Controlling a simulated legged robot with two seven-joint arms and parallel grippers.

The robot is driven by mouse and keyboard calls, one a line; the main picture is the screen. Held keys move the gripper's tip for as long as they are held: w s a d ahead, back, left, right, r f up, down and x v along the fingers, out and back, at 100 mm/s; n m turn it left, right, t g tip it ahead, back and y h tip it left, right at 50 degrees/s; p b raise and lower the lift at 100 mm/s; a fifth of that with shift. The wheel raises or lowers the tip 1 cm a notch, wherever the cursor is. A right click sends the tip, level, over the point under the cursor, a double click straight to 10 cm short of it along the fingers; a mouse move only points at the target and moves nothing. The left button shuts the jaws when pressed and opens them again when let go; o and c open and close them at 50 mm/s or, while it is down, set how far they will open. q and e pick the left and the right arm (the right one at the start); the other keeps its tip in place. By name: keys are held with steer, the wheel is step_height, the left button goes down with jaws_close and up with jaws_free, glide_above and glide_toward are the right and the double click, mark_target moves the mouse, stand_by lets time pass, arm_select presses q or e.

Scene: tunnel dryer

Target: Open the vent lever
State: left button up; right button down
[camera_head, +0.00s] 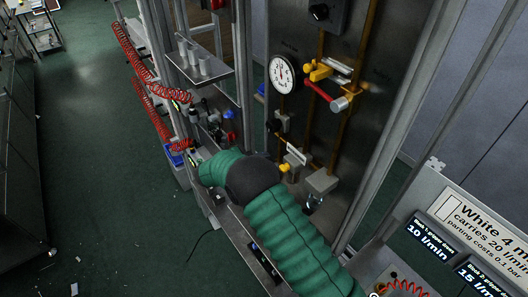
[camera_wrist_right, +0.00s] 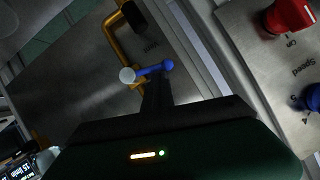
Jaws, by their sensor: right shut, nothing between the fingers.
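A short blue lever (camera_wrist_right: 154,70) sits on a brass-coloured pipe in the right wrist view, with a white round end (camera_wrist_right: 127,75) at its left. My right gripper (camera_wrist_right: 157,84) is shut and empty. Its dark fingertips are just below the blue lever in the picture; I cannot tell whether they touch it. In the head view my green-sleeved arm reaches to the panel and its gripper's fingertips are hidden. A red lever (camera_head: 318,91) on a yellow valve (camera_head: 320,71) is higher on the panel. My left gripper is not in view.
A round white gauge (camera_head: 282,74) is left of the red lever. A shelf (camera_head: 205,70) with pale cups and red coiled hoses (camera_head: 150,95) stand further left. A red knob (camera_wrist_right: 287,17) and a blue knob (camera_wrist_right: 312,97) are at the right wrist view's right.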

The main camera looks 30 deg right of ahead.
steer(key=shift+r+p, duration=0.6)
steer(key=shift+r, duration=0.2)
steer(key=shift+s, duration=0.1)
